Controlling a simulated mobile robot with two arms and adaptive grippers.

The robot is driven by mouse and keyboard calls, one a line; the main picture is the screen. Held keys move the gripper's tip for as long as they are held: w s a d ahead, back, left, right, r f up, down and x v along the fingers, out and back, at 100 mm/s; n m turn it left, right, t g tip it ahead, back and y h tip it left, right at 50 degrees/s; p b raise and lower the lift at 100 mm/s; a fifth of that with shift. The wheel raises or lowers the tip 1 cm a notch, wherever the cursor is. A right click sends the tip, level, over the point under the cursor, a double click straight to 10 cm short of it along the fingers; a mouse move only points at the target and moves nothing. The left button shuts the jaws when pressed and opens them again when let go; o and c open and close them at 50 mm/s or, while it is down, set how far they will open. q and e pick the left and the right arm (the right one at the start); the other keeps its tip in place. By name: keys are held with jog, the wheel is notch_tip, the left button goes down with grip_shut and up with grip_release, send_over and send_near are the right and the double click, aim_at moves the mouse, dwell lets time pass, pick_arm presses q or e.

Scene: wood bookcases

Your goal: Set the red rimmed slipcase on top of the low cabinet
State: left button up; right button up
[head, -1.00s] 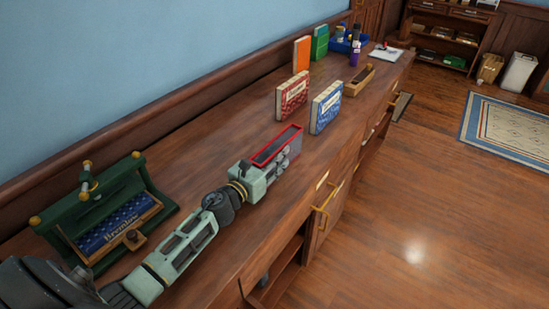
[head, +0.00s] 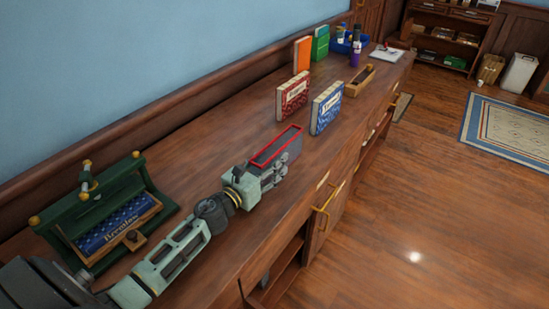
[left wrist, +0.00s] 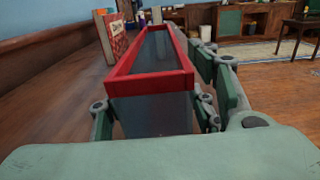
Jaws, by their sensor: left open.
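The red rimmed slipcase (head: 291,153), a grey open-topped box with a red rim, stands upright on the wooden low cabinet top (head: 215,157). It also fills the middle of the left wrist view (left wrist: 155,112). My left gripper (head: 274,177) is open at the slipcase's near end. In the left wrist view one finger shows on each side of the slipcase, and the gripper (left wrist: 160,105) straddles it. Whether the fingers touch its sides cannot be told. The slipcase's lower part is partly hidden by the fingers. My right gripper is not in view.
A red book (head: 291,97) and a blue book (head: 326,107) stand just beyond the slipcase. A green press (head: 105,210) stands at the left.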

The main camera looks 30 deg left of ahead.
aim_at(256, 174)
pick_arm(q)
jog(key=shift+s+a+r+b, duration=0.1)
jog(key=shift+s+a+b, duration=0.1)
jog(key=shift+s, duration=1.05)
jog(key=shift+s+a+b, duration=0.1)
jog(key=shift+s+a, duration=0.1)
jog(key=shift+s, duration=1)
